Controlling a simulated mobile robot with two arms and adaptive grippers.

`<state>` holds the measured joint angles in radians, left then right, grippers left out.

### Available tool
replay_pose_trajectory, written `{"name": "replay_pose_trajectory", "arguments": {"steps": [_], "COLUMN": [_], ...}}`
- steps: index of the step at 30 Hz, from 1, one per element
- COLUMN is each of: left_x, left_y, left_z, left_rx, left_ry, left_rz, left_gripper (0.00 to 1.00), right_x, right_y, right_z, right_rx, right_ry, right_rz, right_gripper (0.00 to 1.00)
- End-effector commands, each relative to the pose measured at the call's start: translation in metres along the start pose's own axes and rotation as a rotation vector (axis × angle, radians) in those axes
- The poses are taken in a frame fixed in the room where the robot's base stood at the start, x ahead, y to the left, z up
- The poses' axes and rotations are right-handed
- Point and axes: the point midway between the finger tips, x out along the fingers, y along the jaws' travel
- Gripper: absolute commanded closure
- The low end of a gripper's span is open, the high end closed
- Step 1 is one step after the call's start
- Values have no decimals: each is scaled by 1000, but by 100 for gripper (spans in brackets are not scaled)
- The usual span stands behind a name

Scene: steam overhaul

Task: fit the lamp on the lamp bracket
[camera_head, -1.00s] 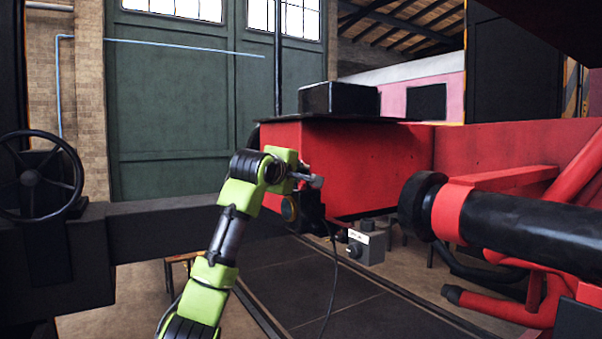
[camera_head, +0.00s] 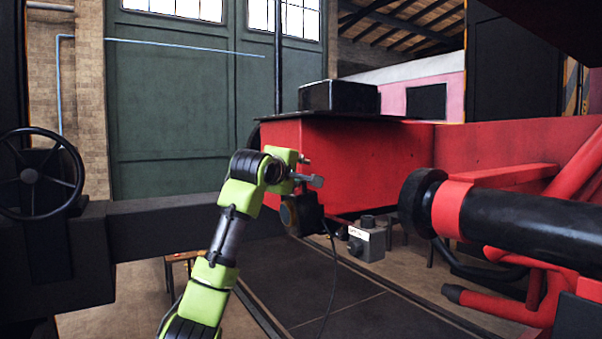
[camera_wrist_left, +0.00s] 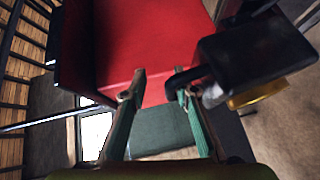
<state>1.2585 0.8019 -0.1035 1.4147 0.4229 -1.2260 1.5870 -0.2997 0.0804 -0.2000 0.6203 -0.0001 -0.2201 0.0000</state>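The lamp (camera_head: 309,213) is a dark box with an amber round lens, in front of the red beam's lower left corner. In the left wrist view the lamp (camera_wrist_left: 252,55) is tilted at the upper right, its yellow lens rim below and a black curved handle reaching toward my right-hand finger. My left gripper (camera_head: 311,170) is just above the lamp; its fingers (camera_wrist_left: 159,84) stand apart, with the handle close to one fingertip. Whether they touch is unclear. I cannot make out the lamp bracket. My right gripper is not in view.
The red beam (camera_head: 375,165) carries a black box (camera_head: 339,97). A black buffer (camera_head: 421,203) juts out at right. A grey labelled box (camera_head: 366,243) is below the beam. A handwheel (camera_head: 31,176) stands at left. A thin cable hangs below the lamp.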

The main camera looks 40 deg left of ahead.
Motion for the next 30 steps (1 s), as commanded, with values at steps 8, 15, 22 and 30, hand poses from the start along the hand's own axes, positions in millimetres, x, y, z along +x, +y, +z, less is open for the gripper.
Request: {"name": "replay_pose_trajectory", "arguments": {"steps": [8,15,22,30], "left_x": [-12,-46,-73,-81], "left_y": [-1,0,1,0], "left_z": [1,0,0,0], "left_rx": [2,1,1,0], "left_ry": [-1,0,0,0], "left_rz": [-2,1,2,1], "left_gripper": [73,73,73,73], "right_x": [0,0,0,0], "right_y": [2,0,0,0], "right_z": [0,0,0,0], "right_rx": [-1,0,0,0], "right_ry": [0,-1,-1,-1], "right_rz": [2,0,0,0], "right_gripper": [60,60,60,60]}}
